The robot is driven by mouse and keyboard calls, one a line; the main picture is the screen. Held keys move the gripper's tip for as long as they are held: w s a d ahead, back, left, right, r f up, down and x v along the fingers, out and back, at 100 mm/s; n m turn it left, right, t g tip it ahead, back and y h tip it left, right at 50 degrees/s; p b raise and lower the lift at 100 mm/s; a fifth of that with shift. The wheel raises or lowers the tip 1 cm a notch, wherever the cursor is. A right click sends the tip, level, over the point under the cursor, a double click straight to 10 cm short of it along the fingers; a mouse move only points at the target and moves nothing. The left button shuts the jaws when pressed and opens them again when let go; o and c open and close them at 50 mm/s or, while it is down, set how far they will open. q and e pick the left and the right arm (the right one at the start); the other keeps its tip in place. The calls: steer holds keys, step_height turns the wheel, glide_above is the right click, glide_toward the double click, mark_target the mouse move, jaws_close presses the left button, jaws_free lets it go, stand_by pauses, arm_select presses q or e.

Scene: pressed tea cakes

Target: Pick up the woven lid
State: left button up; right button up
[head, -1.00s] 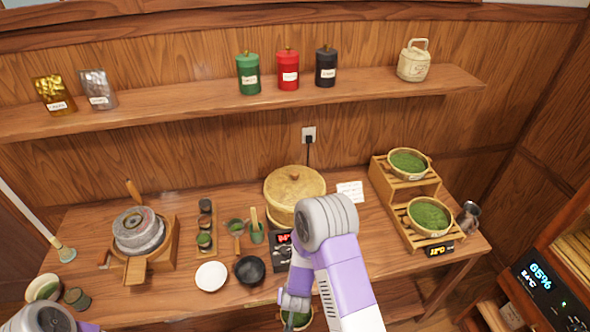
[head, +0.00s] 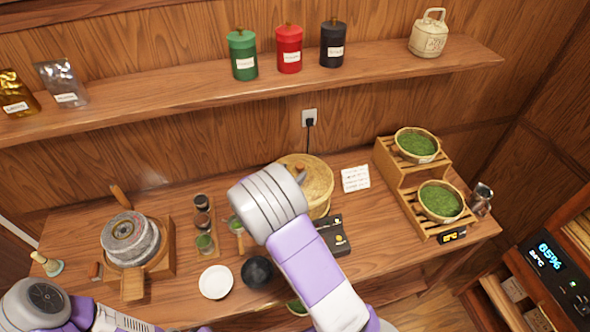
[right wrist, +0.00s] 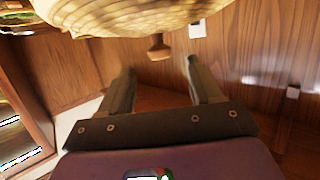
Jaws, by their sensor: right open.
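The round woven lid (head: 318,180) sits on the steamer at the back middle of the table, partly hidden behind my right arm in the head view. In the right wrist view the lid (right wrist: 110,18) fills the top, upside down, with its small brown knob (right wrist: 158,48) pointing down. My right gripper (right wrist: 160,75) is open and empty. In that view the knob lies in line with the gap between its fingers, just past the fingertips. In the head view, most of this gripper is hidden behind my wrist. My left arm shows at the lower left; its gripper is out of view.
A black control unit (head: 332,236) stands before the steamer. A stone mill (head: 130,240), a white dish (head: 216,282) and a black bowl (head: 257,271) lie left. A tiered rack (head: 405,200) with green-filled baskets stands right. A shelf (head: 180,95) runs above.

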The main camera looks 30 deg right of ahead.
mark_target(299, 166)
steer(key=shift+w+d+f, duration=0.1)
steer(key=shift+d, duration=0.4)
steer(key=p+x, duration=0.1)
steer(key=x, duration=0.4)
steer(key=shift+w+f, duration=0.1)
steer(key=shift+w, duration=0.1)
steer(key=shift+c, duration=0.2)
jaws_close()
